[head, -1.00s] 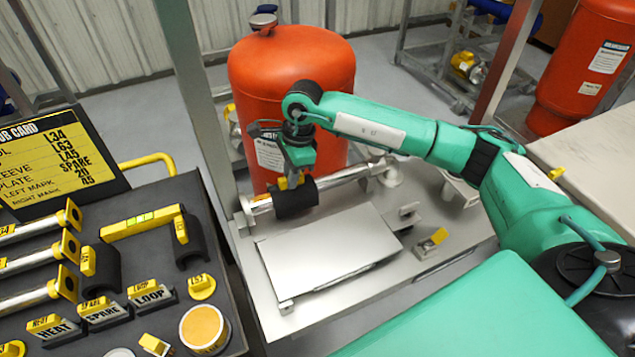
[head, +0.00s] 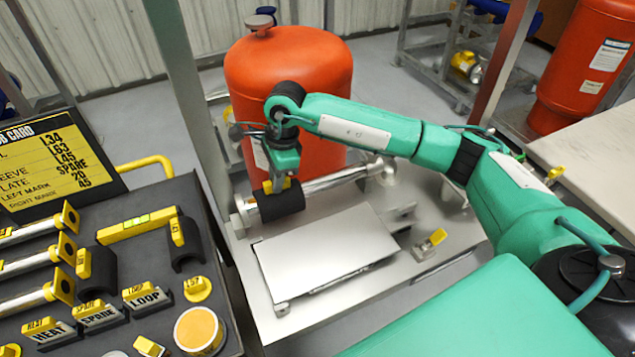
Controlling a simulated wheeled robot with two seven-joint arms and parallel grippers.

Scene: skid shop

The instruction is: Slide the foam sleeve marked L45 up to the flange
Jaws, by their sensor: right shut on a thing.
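A black foam sleeve (head: 281,205) with a yellow tag sits around the silver pipe (head: 330,182), towards its left end. Any marking on the tag is too small to read. My right gripper (head: 283,184) comes down from above and is shut on the sleeve at its tag. The left flange (head: 242,215) stands just left of the sleeve; any gap between them is very small. Another flange (head: 385,171) is at the pipe's far right end, well away from the sleeve. My left gripper is not in view.
A red tank (head: 290,75) stands behind the pipe. A flat metal plate (head: 325,250) lies in front of it. The dark bench at left holds a job card (head: 55,165), several pipes, black sleeves (head: 97,272) and labelled blocks. A grey post (head: 180,90) rises left of the tank.

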